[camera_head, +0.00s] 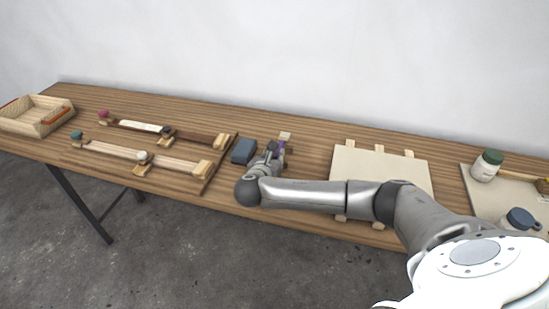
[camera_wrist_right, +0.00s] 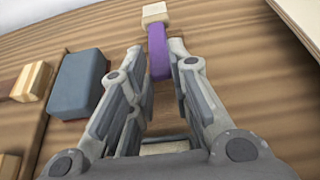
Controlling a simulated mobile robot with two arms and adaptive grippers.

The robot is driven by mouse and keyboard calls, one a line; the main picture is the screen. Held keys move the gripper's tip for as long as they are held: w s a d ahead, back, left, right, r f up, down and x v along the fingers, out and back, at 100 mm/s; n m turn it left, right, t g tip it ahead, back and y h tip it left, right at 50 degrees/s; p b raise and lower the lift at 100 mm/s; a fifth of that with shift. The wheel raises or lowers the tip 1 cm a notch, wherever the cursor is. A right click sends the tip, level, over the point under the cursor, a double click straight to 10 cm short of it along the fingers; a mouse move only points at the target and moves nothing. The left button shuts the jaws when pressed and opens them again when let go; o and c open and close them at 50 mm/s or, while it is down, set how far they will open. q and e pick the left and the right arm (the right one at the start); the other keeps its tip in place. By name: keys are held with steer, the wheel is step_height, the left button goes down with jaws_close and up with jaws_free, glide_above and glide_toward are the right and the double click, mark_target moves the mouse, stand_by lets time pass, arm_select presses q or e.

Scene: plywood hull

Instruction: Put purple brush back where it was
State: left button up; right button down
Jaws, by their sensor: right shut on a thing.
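The purple brush (camera_head: 282,147) is near the table's middle, just right of a dark blue-grey block. Its purple part also shows in the right wrist view (camera_wrist_right: 158,52), between the fingertips, with a pale wooden block (camera_wrist_right: 154,11) at its far end. I cannot tell whether that block is part of the brush or a rest under it. My right gripper (camera_head: 272,150) is low over the table, shut on the brush; its fingers hide much of it. My left gripper is not in view.
The blue-grey block (camera_head: 243,151) is close on the left. Further left is a rack board (camera_head: 222,160) with wooden-handled tools, then a wooden tray (camera_head: 36,130). A pale board (camera_head: 378,166) lies to the right. A green-lidded jar (camera_head: 487,166) and a dark-lidded jar (camera_head: 519,219) stand beyond.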

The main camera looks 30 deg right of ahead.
steer(key=shift+a+f, duration=0.1)
steer(key=shift+f, duration=0.65)
steer(key=c, duration=1.3)
jaws_free()
steer(key=shift+c, duration=0.2)
steer(key=shift+r, duration=0.4)
steer(key=v, duration=1.2)
steer(key=shift+w+a+r, duration=0.1)
